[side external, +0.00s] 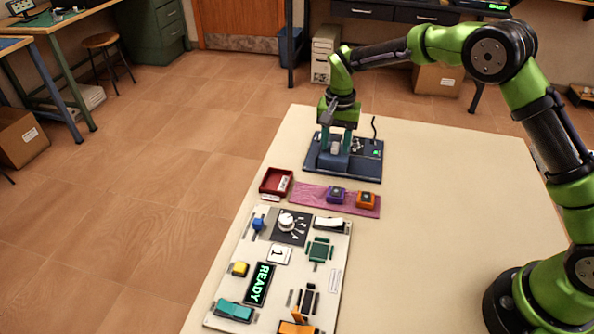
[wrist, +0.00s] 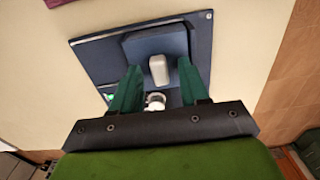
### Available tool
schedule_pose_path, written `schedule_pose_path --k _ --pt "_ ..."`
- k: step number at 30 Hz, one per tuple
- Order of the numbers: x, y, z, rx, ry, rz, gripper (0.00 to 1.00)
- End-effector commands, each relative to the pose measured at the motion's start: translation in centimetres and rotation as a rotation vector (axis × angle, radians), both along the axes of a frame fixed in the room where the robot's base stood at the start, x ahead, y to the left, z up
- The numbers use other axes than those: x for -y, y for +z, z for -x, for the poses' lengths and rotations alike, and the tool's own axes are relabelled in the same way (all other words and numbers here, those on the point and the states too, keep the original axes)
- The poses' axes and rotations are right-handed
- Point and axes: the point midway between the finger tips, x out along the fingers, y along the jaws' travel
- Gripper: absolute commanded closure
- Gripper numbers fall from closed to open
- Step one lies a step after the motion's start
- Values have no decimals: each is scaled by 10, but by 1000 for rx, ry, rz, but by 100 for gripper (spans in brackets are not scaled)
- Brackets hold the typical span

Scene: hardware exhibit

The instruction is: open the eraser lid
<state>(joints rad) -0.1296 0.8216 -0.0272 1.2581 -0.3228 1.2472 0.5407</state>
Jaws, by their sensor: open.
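The eraser (side external: 333,162) looks like a dark blue box on a dark blue board, at the far end of the table in the side view. In the wrist view its raised blue lid (wrist: 133,46) appears flat and closed, with a light grey knob (wrist: 159,69) on it. My gripper (side external: 336,149) points down over the eraser. In the wrist view my gripper (wrist: 158,68) is open, with one teal finger on each side of the knob and visible gaps between. I cannot tell how far down the fingertips reach along the knob.
A circuit area with a thin upright black rod (side external: 374,127) is on the board's right. Nearer are a red tray (side external: 276,182), a pink mat (side external: 309,195) with purple and orange blocks, and a panel (side external: 258,216) of switches.

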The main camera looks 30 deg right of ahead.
Motion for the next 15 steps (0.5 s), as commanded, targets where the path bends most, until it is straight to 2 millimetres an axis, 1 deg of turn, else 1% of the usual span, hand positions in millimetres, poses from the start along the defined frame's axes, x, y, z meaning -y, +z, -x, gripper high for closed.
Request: schedule_pose_path --k 6,7,15 --pt "0 -1 0 -1 0 -1 55" --pt "0 0 0 -1 0 -1 57" --pt "0 0 0 -1 1 -1 98"
